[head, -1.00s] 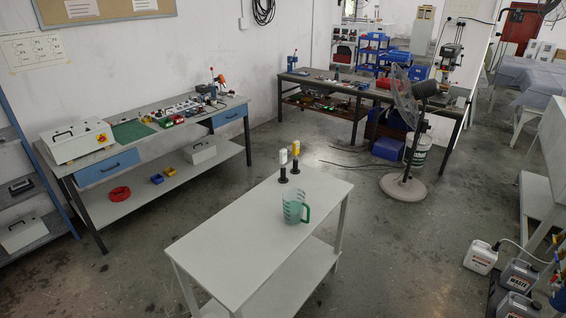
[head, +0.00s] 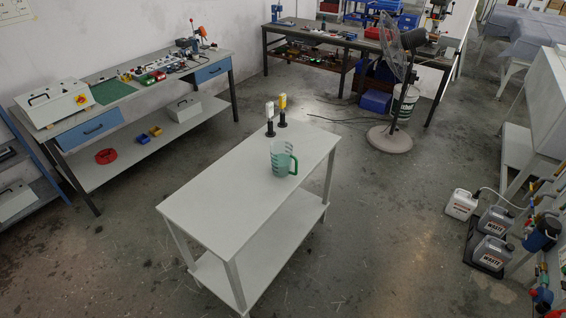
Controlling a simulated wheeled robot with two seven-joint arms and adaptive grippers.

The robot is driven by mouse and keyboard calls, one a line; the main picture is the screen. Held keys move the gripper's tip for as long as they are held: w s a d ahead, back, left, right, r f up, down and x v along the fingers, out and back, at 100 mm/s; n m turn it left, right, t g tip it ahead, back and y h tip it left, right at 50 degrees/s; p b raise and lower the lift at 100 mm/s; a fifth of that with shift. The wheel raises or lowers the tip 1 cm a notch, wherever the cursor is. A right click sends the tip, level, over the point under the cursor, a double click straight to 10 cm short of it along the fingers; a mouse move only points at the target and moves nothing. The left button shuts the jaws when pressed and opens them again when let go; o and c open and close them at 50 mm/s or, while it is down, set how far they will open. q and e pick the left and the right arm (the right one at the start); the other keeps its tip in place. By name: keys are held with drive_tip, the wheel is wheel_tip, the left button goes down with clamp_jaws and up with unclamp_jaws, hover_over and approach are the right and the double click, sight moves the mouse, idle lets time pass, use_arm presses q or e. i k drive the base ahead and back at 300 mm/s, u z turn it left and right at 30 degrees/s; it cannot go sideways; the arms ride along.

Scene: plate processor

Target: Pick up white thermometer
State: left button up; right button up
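A white thermometer (head: 269,109) stands upright in a small black holder at the far end of the white table (head: 205,208). A yellow and white one (head: 282,103) stands close to its right in a like black holder. Both are small in the head view, and their details are hard to make out. Neither of my grippers is in view.
A clear measuring jug with a green handle (head: 281,160) stands on the table in front of the holders. A workbench (head: 150,66) is at the left and a pedestal fan (head: 391,138) at the back right. Waste canisters (head: 494,220) stand at right. Floor around the table is open.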

sight(270, 107)
drive_tip(key=z, duration=0.4)
drive_tip(key=k, duration=0.9)
drive_tip(key=z, duration=1.1)
drive_tip(key=i, duration=3.95)
drive_tip(key=u, duration=1.15)
drive_tip(key=i, duration=1)
drive_tip(key=u, duration=1.05)
